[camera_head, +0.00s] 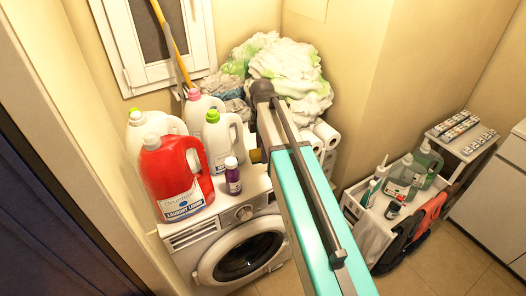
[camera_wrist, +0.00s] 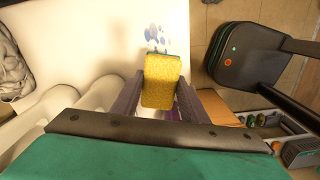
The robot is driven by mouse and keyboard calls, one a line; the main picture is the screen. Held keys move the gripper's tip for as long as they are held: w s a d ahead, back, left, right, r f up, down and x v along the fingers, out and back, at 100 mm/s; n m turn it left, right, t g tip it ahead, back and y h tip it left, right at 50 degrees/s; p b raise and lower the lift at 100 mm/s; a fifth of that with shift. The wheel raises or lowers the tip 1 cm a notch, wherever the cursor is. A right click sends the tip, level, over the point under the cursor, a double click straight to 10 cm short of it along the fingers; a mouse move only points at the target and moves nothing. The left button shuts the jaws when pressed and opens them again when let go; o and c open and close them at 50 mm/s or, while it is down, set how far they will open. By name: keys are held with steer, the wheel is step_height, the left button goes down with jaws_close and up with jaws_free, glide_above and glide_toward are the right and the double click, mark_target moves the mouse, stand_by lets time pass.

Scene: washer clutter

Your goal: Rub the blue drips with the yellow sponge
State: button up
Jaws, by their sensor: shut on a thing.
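My gripper (camera_wrist: 160,92) is shut on the yellow sponge (camera_wrist: 161,82), one dark finger on each side, in the wrist view. The sponge is a block with a thin green layer at its far edge. Blue drips (camera_wrist: 155,38) show as several spots on a white surface (camera_wrist: 110,35), just beyond the sponge's far edge. The sponge may cover more of them. I cannot tell whether it touches the surface.
The washer (camera_head: 240,250) carries a red detergent bottle (camera_head: 175,178), several white jugs and a small purple bottle (camera_head: 232,176) left of my arm. Cloths (camera_head: 285,65) and paper rolls (camera_head: 326,133) are behind. A bottle caddy (camera_head: 352,208) stands to the right.

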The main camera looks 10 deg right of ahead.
steer(key=n, duration=0.1)
steer(key=f+n, duration=0.1)
steer(key=n, duration=0.1)
steer(key=shift+w+a, duration=0.1)
steer(key=shift+w, duration=0.3)
steer(key=shift+f, duration=0.1)
